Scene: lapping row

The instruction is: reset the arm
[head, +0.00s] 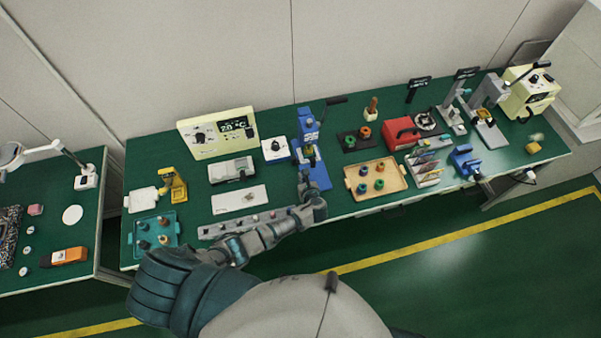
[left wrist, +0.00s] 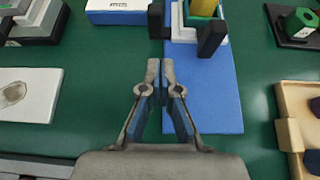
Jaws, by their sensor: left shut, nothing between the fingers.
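My left gripper (head: 304,180) hangs over the front of the green bench, in front of the blue press (head: 309,140). In the left wrist view its fingers (left wrist: 161,68) are together, with nothing held between them. They are over the blue base plate (left wrist: 205,95) of the press; I cannot tell the exact height. My left arm (head: 262,238) reaches up and right from the bottom left of the head view. My right gripper is not in view.
A tan tray (head: 393,189) with several coloured pieces lies right of my gripper. A grey strip (head: 213,233) with knobs and a teal tray (head: 139,228) are to the left. A cream temperature box (head: 190,146) stands behind. The floor in front (head: 440,265) is clear.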

